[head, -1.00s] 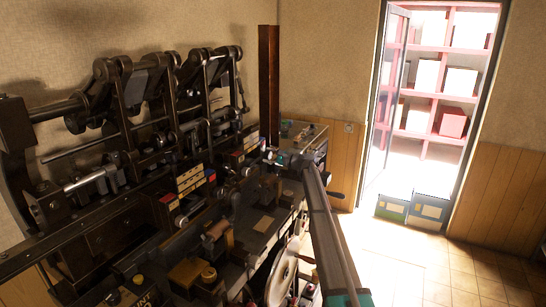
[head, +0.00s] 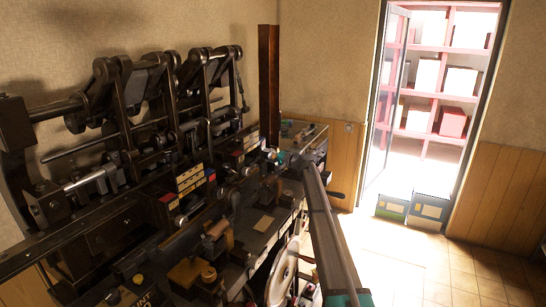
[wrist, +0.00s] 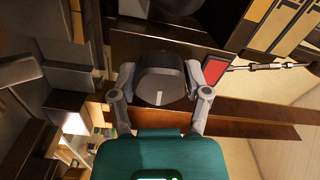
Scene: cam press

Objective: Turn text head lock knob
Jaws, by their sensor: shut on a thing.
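The text head lock knob (wrist: 158,76) is a dark, round knob with a short white mark on its near face, in the middle of the wrist view. My gripper (wrist: 163,72) has one grey finger on each side of the knob and is shut on it. The white mark points nearly straight down in that view. In the head view, my gripper (head: 281,157) is small at the far end of the dark press (head: 125,205). The knob is too small or hidden to make out there.
A red block (wrist: 215,68) and a thin metal rod (wrist: 268,66) are close to the right finger in the wrist view. Brown bars (wrist: 250,125) run beyond the gripper. In the head view, open tiled floor (head: 430,270) lies to the right, with two boxes (head: 428,208) by the doorway.

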